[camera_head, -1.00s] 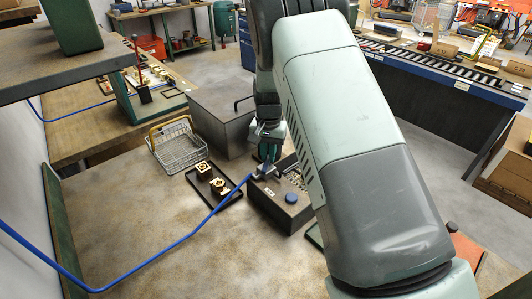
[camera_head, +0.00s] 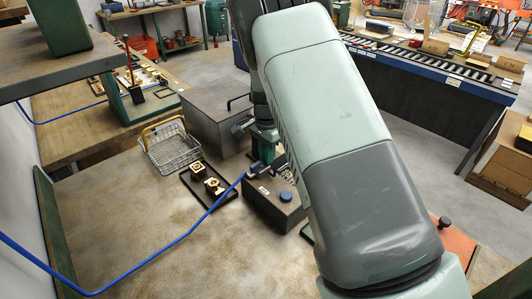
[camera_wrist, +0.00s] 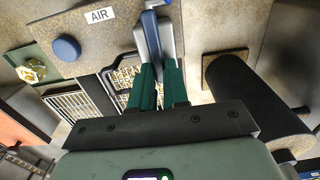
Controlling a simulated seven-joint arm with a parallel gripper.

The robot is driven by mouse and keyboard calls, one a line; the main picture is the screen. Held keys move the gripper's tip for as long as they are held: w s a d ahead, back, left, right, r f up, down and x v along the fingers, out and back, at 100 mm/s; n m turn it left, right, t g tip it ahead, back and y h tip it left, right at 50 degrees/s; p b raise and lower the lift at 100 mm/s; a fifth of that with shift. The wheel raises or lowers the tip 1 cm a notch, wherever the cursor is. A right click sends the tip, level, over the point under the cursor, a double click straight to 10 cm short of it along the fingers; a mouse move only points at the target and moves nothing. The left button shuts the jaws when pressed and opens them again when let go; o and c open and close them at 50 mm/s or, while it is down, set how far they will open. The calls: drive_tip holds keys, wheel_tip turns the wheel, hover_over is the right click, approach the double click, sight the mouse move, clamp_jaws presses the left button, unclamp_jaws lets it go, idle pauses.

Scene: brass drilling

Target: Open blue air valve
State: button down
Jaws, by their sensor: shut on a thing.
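The air box is a dark grey box (camera_head: 265,207) on the table. In the wrist view its face (camera_wrist: 108,28) carries an "AIR" label (camera_wrist: 99,15) and a round blue knob (camera_wrist: 66,48). A blue valve handle (camera_wrist: 151,32) stands at its edge, and a blue hose (camera_head: 215,205) runs to that edge. In the head view my gripper (camera_head: 263,150) is at the box's far left corner, partly hidden by my arm. The handle's exact angle cannot be told there.
A black tray with brass parts (camera_head: 208,180) lies left of the box. A wire basket (camera_head: 172,150) and a large grey case (camera_head: 215,115) stand behind. A dark cylinder (camera_wrist: 255,105) shows at right in the wrist view.

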idle(0.4)
drive_tip(key=c, duration=1.1)
unclamp_jaws()
wheel_tip(320, 180, up, 11)
drive_tip(key=shift+f, duration=0.1)
